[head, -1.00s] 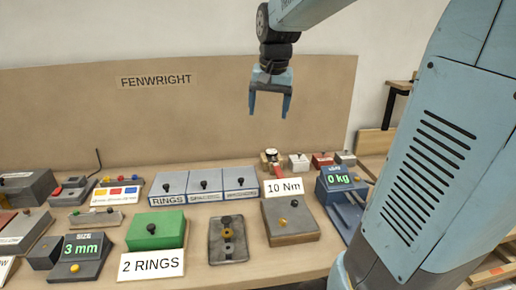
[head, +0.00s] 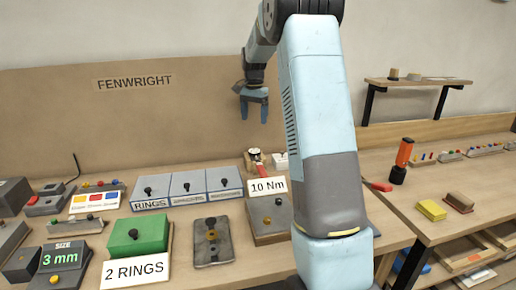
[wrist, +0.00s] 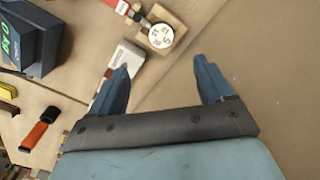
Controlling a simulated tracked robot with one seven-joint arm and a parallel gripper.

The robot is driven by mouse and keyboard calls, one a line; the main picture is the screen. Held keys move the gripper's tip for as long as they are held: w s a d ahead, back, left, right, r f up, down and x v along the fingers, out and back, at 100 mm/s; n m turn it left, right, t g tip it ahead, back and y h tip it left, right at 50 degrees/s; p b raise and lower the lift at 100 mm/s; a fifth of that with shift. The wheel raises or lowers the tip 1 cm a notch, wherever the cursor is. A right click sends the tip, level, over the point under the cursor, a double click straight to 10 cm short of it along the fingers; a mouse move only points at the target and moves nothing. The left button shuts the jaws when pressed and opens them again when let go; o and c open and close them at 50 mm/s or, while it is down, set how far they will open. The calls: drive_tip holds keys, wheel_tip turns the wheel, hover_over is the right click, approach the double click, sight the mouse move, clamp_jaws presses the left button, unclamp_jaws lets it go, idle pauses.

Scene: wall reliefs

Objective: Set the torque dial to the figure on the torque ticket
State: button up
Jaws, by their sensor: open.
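The torque ticket is a white card reading "10 Nm" (head: 268,186), leaning on a grey box with a yellow button. The torque dial (head: 255,155) is a small round white face at the back of the bench. In the wrist view the dial (wrist: 161,36) sits on a wooden block, with a red handle (wrist: 118,5) running off to the upper left. Its figures are too small to read surely. My gripper (head: 254,112) is open and empty, apart from the dial and above it in the head view. Its fingers (wrist: 162,75) point towards the dial's side in the wrist view.
A white box (head: 281,160) stands right beside the dial. Blue ring bins (head: 188,199), a green box (head: 138,234) and a "2 RINGS" card (head: 136,269) fill the bench. My arm hides part of its right side.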

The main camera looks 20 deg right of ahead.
sight(255, 151)
wheel_tip(255, 151, down, 14)
drive_tip(key=shift+d, duration=0.1)
idle(0.5)
drive_tip(key=c, duration=1)
drive_tip(key=shift+w+d, duration=0.1)
drive_tip(key=shift+d, duration=0.5)
drive_tip(key=shift+c, duration=0.2)
drive_tip(key=shift+a, duration=0.6)
